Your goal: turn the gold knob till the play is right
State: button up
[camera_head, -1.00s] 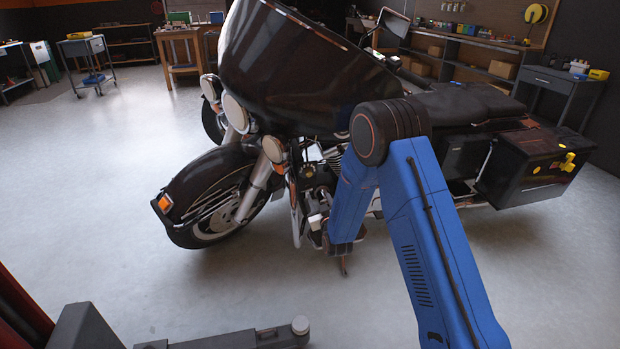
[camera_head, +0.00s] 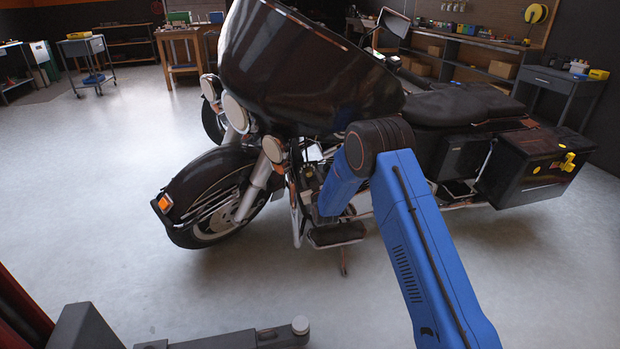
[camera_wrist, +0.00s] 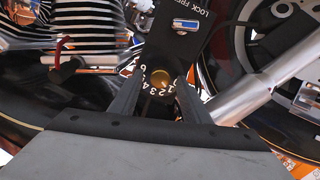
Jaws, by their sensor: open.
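The gold knob (camera_wrist: 162,79) shows in the middle of the wrist view. A dial with white numbers curves around its near side, on a dark plate. My gripper (camera_wrist: 160,86) is open, with one finger on each side of the knob. I cannot tell whether either finger touches it. In the head view the black motorcycle (camera_head: 310,75) stands in front of me. My blue arm reaches down to its side behind the front wheel, and the knob and my fingertips are hidden there.
A plate (camera_wrist: 180,30) marked LOCK and what looks like FREE, with a blue-and-white part, sits just beyond the knob. A silver tube (camera_wrist: 242,100) runs close on the right. A red-handled part (camera_wrist: 62,50) is at left. Open floor (camera_head: 100,220) lies left of the motorcycle.

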jog(key=shift+w, duration=0.25)
jog(key=c, duration=1)
jog(key=shift+c, duration=0.2)
